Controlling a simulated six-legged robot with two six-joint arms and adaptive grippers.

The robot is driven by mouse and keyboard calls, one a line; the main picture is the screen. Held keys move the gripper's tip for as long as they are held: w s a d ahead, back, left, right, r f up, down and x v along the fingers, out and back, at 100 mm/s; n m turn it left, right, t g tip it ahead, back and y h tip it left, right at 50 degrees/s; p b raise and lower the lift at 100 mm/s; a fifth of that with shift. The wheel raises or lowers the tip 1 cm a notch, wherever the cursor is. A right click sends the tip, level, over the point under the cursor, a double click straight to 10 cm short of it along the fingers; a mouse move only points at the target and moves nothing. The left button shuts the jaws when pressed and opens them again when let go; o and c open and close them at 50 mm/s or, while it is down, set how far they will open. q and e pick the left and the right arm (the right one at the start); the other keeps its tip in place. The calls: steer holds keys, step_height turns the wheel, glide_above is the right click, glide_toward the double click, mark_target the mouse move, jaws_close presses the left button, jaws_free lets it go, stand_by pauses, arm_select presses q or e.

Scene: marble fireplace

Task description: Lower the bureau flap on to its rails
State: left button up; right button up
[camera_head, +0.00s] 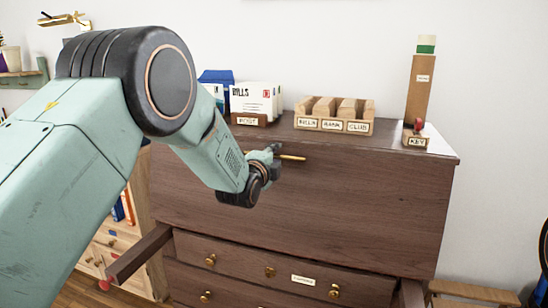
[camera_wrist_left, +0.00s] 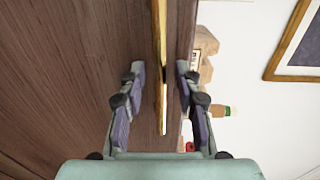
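The bureau flap (camera_head: 330,200) is the wide brown front panel, up and closed under the bureau's top in the head view. A brass bar handle (camera_head: 293,157) sits near its upper edge. Two rails stick out below the flap: the left rail (camera_head: 139,254) and the right rail (camera_head: 411,294). My left gripper (camera_head: 276,154) is at the handle. In the left wrist view its open fingers (camera_wrist_left: 159,72) stand on both sides of the brass handle (camera_wrist_left: 160,110), with a gap on each side. The flap's wood (camera_wrist_left: 60,70) fills the left there. My right gripper is not in view.
On the bureau top stand a letter rack (camera_head: 256,104), a wooden sorter (camera_head: 335,116) and a key block (camera_head: 415,138) beside a tall wooden piece (camera_head: 422,85). Drawers (camera_head: 300,275) lie between the rails. A low shelf (camera_head: 105,240) stands at left.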

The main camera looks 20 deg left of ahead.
arm_select(q)
steer(key=shift+w+d, duration=0.15)
steer(key=shift+s+r, duration=0.1)
steer(key=shift+s, duration=0.15)
steer(key=c, duration=0.4)
steer(key=shift+w, duration=0.1)
jaws_close()
